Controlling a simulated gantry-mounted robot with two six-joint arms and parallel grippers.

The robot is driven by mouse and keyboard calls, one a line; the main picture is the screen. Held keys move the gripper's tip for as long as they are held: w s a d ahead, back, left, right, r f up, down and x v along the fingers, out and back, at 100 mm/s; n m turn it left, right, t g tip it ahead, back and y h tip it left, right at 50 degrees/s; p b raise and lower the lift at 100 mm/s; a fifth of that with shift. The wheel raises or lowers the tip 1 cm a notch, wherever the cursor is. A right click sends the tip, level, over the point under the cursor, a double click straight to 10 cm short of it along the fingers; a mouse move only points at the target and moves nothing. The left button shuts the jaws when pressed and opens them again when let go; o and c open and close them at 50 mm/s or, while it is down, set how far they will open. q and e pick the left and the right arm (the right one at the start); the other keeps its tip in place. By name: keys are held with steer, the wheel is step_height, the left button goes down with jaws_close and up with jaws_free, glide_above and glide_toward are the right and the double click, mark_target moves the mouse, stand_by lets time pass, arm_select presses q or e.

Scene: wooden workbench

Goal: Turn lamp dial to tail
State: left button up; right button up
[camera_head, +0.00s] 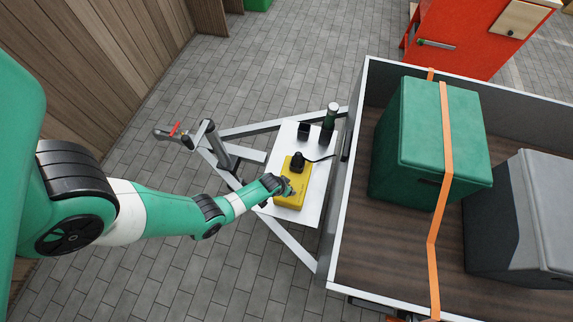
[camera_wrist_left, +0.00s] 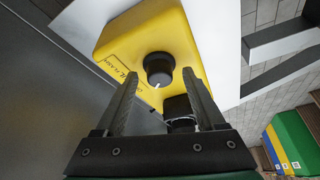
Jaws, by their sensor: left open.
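A yellow box (camera_head: 292,196) with a black dial stands on a white plate of the trailer drawbar in the head view. In the left wrist view the yellow box (camera_wrist_left: 150,35) fills the upper middle, with small partly readable lettering on its face. The round black dial (camera_wrist_left: 158,66) has a short white mark on its lower edge. My left gripper (camera_head: 285,186) is at the box, and in the left wrist view its fingers (camera_wrist_left: 160,76) are open, one on each side of the dial. I cannot tell whether they touch it. My right gripper is not in view.
A black connector (camera_head: 298,163) with a cable sits at the box's far end. A green-and-black cylinder (camera_head: 329,120) stands farther back on the plate (camera_head: 316,180). The trailer bed's rim (camera_head: 339,200) is just to the right. A strapped green crate (camera_head: 415,150) stands inside the bed.

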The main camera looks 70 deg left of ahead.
arm_select(q)
steer(key=shift+r, duration=0.1)
jaws_close()
stand_by(0.4)
steer(key=m+h, duration=0.1)
steer(key=m, duration=0.1)
steer(key=shift+a+m+t, duration=0.1)
steer(key=shift+m+t, duration=0.3)
steer(key=shift+a+m+h+b, duration=0.1)
steer(key=shift+m+h+b, duration=0.4)
steer(key=shift+m, duration=0.75)
steer(key=shift+a+m+h+b, duration=0.1)
steer(key=shift+m+h+b, duration=0.4)
steer(key=shift+m, duration=0.75)
steer(key=shift+d, duration=0.1)
